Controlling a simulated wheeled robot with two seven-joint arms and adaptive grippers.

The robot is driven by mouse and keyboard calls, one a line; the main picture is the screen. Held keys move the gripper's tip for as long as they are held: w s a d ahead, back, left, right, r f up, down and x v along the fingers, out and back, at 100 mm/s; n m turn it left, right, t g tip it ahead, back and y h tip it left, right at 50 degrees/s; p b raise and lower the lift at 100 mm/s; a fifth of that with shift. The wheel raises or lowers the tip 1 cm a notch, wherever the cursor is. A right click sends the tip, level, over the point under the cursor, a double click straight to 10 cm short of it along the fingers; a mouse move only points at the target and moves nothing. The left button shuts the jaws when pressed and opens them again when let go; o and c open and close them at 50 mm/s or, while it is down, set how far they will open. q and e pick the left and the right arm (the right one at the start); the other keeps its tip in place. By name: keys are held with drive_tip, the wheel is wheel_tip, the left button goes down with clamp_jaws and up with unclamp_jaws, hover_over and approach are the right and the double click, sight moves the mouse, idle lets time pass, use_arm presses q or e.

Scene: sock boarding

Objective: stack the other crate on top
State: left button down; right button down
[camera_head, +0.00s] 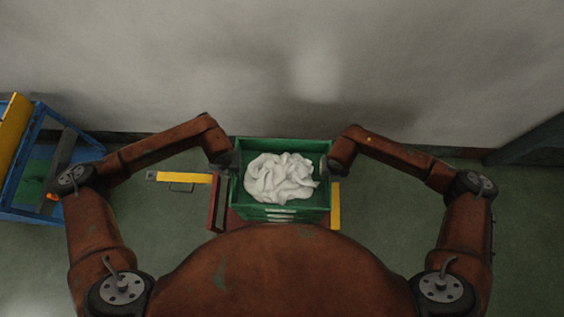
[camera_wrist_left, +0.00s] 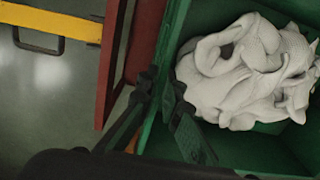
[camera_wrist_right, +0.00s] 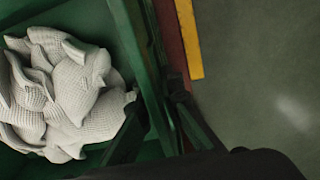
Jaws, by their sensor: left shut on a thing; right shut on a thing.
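A green crate (camera_head: 281,143) holds a heap of white socks (camera_head: 281,178) and is in front of my body, between my two arms. My left gripper (camera_head: 230,163) is shut on its left wall; in the left wrist view the fingers (camera_wrist_left: 165,100) straddle the green wall. My right gripper (camera_head: 332,166) is shut on the opposite wall; in the right wrist view its fingers (camera_wrist_right: 160,105) are at the rim. The crate looks level. Whether another crate is directly beneath it is hidden.
A red frame (camera_head: 214,203) and yellow bars (camera_head: 185,177) show below and beside the crate. A blue rack (camera_head: 30,205) with a yellow part stands at the far left. The wall is close behind. Green floor (camera_head: 390,220) is clear at right.

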use_arm(q)
drive_tip(key=shift+w+f, duration=0.3)
drive_tip(key=shift+f, duration=0.35)
use_arm(e)
drive_tip(key=shift+w+f, duration=0.3)
drive_tip(key=shift+f, duration=0.3)
use_arm(q)
drive_tip(key=shift+s+f, duration=0.1)
drive_tip(key=shift+f, duration=0.25)
use_arm(e)
drive_tip(key=shift+s+f, duration=0.15)
drive_tip(key=shift+f, duration=0.25)
use_arm(q)
drive_tip(key=shift+f, duration=0.2)
use_arm(e)
drive_tip(key=shift+f, duration=0.2)
use_arm(q)
drive_tip(key=c, duration=2.1)
unclamp_jaws()
use_arm(e)
drive_tip(key=c, duration=2.1)
unclamp_jaws()
